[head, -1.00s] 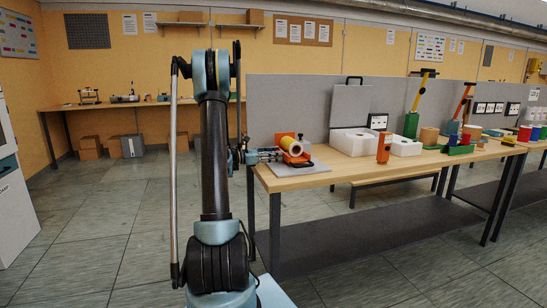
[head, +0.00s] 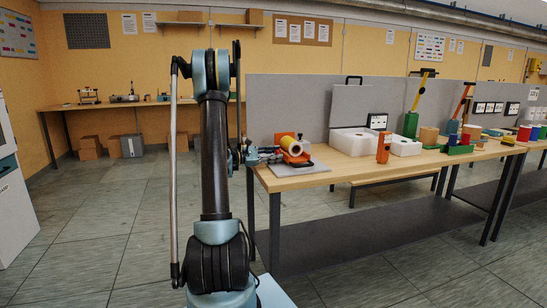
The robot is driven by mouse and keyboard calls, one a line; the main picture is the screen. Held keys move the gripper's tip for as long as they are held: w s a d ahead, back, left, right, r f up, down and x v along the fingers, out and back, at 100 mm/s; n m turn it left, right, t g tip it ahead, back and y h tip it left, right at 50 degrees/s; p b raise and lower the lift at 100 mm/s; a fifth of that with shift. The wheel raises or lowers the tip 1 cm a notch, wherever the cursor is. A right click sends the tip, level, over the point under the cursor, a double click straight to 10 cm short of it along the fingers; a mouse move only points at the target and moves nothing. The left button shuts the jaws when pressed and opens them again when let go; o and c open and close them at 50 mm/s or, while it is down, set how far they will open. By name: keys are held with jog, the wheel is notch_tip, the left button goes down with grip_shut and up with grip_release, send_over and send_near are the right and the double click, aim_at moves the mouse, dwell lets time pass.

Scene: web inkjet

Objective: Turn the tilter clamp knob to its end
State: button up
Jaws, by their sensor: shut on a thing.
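The tilter (head: 304,168) stands at the left end of the near workbench in the head view, with a grey base plate, an orange upright bracket and a yellow roll (head: 291,146) lying tilted on it. My gripper (head: 272,155) is small in the view, at the left side of this device and touching it. Its fingers are closed on the clamp knob. The knob itself is hidden by the fingers, and its turn angle cannot be made out. My arm stands upright in front and hides part of the wrist.
A grey partition (head: 300,100) rises behind. Open floor (head: 100,230) lies to the left.

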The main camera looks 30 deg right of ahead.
jog(key=o, duration=1.1)
notch_tip(320, 180, up, 10)
jog(key=shift+w, duration=0.1)
